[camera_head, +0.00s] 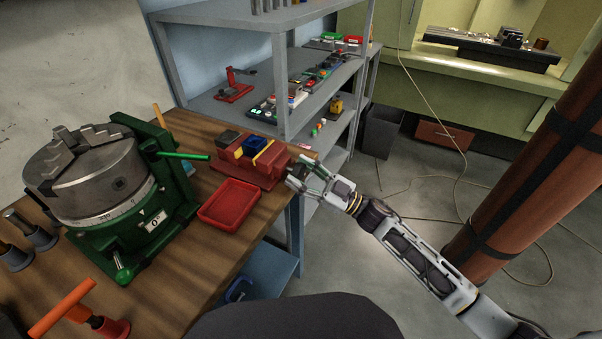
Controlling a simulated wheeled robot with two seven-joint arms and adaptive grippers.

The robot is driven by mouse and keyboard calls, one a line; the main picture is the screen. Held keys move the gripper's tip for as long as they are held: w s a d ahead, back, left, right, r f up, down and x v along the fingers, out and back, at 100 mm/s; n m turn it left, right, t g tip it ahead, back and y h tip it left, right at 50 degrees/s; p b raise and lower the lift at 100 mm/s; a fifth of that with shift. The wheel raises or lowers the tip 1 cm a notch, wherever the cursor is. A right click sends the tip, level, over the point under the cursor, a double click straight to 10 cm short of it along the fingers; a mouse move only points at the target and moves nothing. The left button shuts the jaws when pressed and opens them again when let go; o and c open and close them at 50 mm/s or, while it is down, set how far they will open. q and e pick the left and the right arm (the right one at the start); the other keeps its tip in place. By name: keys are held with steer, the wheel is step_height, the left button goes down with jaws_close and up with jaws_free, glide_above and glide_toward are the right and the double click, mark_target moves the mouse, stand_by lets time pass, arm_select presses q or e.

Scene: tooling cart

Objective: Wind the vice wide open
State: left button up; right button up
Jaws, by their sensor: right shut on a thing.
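The red vice (258,174) sits at the right end of the wooden bench. A blue block (254,145) shows between two yellow strips at its jaws, with a dark block at its left end. Whether the jaws touch the blue block is too small to tell. My right gripper (302,177) is at the vice's right end, by the bench edge. It is shut on what appears to be the vice handle, which is mostly hidden by the fingers. My left gripper is not in view.
A red tray (229,205) lies in front of the vice. A green rotary table with a grey chuck (88,172) stands at left, its green lever reaching toward the vice. A grey shelf (230,104) stands behind. An orange-handled tool (62,306) is at front left.

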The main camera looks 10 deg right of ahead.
steer(key=o, duration=1)
steer(key=shift+v, duration=6)
